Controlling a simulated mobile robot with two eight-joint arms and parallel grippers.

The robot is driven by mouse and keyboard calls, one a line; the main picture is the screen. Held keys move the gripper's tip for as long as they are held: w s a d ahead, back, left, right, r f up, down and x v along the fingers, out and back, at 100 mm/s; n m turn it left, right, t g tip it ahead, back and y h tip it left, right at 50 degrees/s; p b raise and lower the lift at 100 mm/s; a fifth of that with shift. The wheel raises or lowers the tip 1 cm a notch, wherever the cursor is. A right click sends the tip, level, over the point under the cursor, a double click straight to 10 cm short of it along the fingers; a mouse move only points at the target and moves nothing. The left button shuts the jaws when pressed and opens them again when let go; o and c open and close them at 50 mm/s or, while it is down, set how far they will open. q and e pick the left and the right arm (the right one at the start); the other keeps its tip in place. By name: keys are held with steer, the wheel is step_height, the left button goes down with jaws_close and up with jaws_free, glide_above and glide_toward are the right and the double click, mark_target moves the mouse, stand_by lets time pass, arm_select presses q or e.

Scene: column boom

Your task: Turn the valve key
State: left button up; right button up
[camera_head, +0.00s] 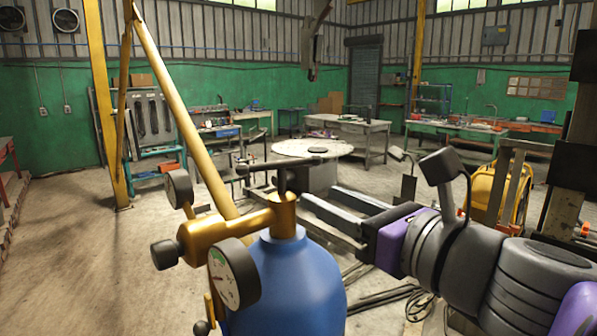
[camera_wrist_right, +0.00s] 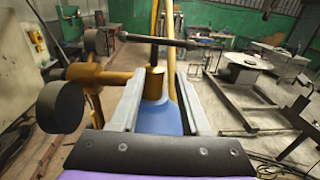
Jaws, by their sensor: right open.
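A blue gas cylinder (camera_head: 285,285) stands upright in front of me with a brass valve body (camera_head: 230,230) on top. The valve key (camera_head: 281,166) is a dark T-shaped handle on the brass stem; its bar runs roughly level. The key also shows in the wrist view (camera_wrist_right: 158,40), beyond and above the fingertips. My right gripper (camera_head: 318,197) comes in from the right, open, its fingers pointing at the stem just below the key bar. In the wrist view the brass stem (camera_wrist_right: 153,84) appears between the fingertips (camera_wrist_right: 169,72). Contact is not visible. My left gripper is not in view.
Round gauges (camera_head: 233,273) and (camera_head: 180,188) stick out from the valve's left side. A yellow boom (camera_head: 180,110) rises behind the cylinder. A round-topped table (camera_head: 300,149) stands further back. Cables (camera_head: 395,297) lie on the floor at right. The floor at left is clear.

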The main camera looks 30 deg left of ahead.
mark_target(284, 182)
steer(key=a, duration=0.4)
steer(key=shift+w+a+r+p, duration=0.2)
steer(key=shift+w+a+p, duration=0.05)
steer(key=shift+a+p, duration=0.1)
steer(key=x, duration=0.4)
steer(key=shift+w+f, duration=0.1)
steer(key=shift+w, duration=0.4)
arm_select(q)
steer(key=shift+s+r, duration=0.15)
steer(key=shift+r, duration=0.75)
arm_select(e)
steer(key=shift+w+a, duration=0.2)
steer(key=shift+a, duration=0.45)
jaws_close()
